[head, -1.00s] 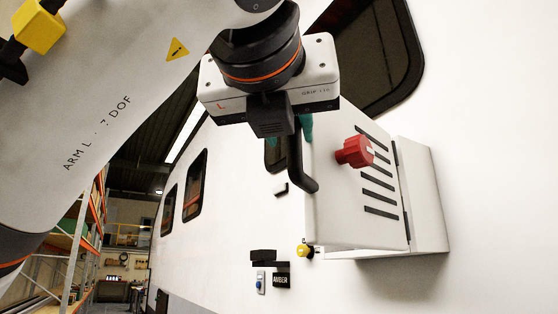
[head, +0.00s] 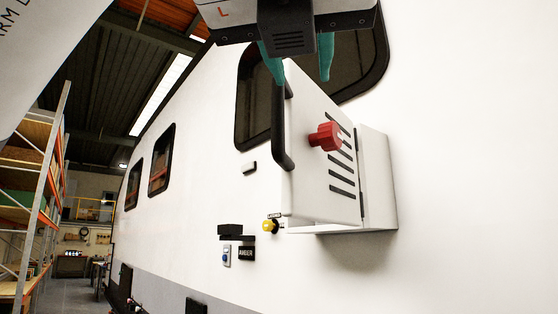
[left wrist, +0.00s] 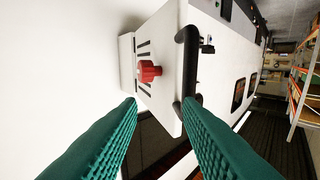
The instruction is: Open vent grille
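The vent grille is a white slotted panel (head: 315,175) on a box on the caravan wall, with hinges on its right edge. A gap shows along its lower edge, so it looks swung out from the box. A red knob (head: 325,136) sits on its face, and a black bar handle (head: 279,130) runs down its left edge. My left gripper (head: 302,80) is above the panel, its teal fingers apart and nothing held between them. One fingertip is close to the handle's upper end. In the left wrist view the handle (left wrist: 187,60) is near the right finger; I cannot tell whether they touch. My right gripper is out of view.
A yellow knob (head: 270,226) and a blue switch (head: 227,257) are on the wall below left of the panel. A dark window (head: 352,60) is behind the gripper. Shelving (head: 35,190) stands far left, with open floor beside the caravan.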

